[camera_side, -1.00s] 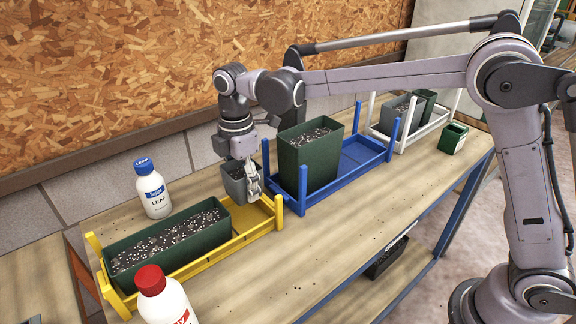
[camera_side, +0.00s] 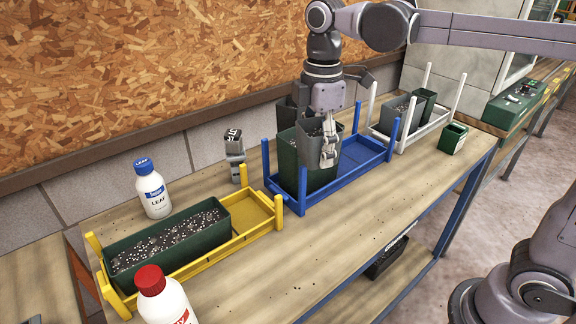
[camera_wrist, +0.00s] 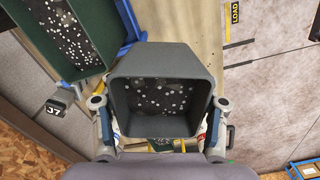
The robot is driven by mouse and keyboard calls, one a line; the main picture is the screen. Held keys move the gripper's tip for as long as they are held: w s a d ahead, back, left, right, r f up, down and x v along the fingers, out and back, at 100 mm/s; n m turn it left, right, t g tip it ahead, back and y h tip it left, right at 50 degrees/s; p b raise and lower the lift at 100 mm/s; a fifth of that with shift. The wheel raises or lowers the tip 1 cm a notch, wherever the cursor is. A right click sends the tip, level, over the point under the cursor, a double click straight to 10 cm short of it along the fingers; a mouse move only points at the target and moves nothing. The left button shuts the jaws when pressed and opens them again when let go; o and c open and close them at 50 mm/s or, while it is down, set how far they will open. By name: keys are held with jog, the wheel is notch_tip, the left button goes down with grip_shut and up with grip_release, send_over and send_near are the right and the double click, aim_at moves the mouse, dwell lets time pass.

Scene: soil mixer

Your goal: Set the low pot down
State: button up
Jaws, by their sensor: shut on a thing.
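A small grey pot (camera_side: 308,150) with dark, white-flecked soil is in my gripper (camera_side: 328,150), held upright as far as I can tell. In the wrist view the grey pot (camera_wrist: 160,66) sits between the fingers of my gripper (camera_wrist: 160,112), which are shut on its sides. In the side view it overlaps the tall green pot (camera_side: 322,180), which stands at the left end of the blue crate (camera_side: 372,158). The gap between the two pots is hard to judge. The grey pot's underside is hidden in the wrist view.
The yellow crate (camera_side: 256,218) holds a long green planter (camera_side: 165,250); its right end is empty. The blue crate's right part looks free. A white rack (camera_side: 436,122) holds pots. A blue-capped bottle (camera_side: 152,190), red-capped bottle (camera_side: 165,300) and marker block (camera_side: 235,150) stand near the yellow crate.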

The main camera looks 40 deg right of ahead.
jog(key=d+f+m, duration=0.3)
jog(key=f+m, duration=0.1)
jog(key=w+d+f+m, duration=0.1)
jog(key=d+f+m, duration=0.2)
jog(key=f+m, duration=0.1)
jog(key=w+d+f+m, duration=0.1)
jog(key=d+f+m, duration=0.2)
jog(key=m, duration=0.3)
jog(key=shift+d+f, duration=0.1)
jog(key=shift+f, duration=0.5)
jog(key=d, duration=0.5)
jog(key=shift+d, duration=0.4)
jog(key=a, duration=0.6)
jog(key=d, duration=0.6)
jog(key=a, duration=0.5)
jog(key=shift+a, duration=0.2)
jog(key=s+d+r, duration=0.2)
jog(key=s+d, duration=0.3)
jog(key=d, duration=0.2)
jog(key=s+d+r, duration=0.3)
jog(key=s+d, duration=0.2)
jog(key=d, duration=0.2)
send_over(357, 200)
notch_tip(357, 200, down, 7)
jog(key=shift+a+f, duration=0.1)
jog(key=shift+f, duration=1.95)
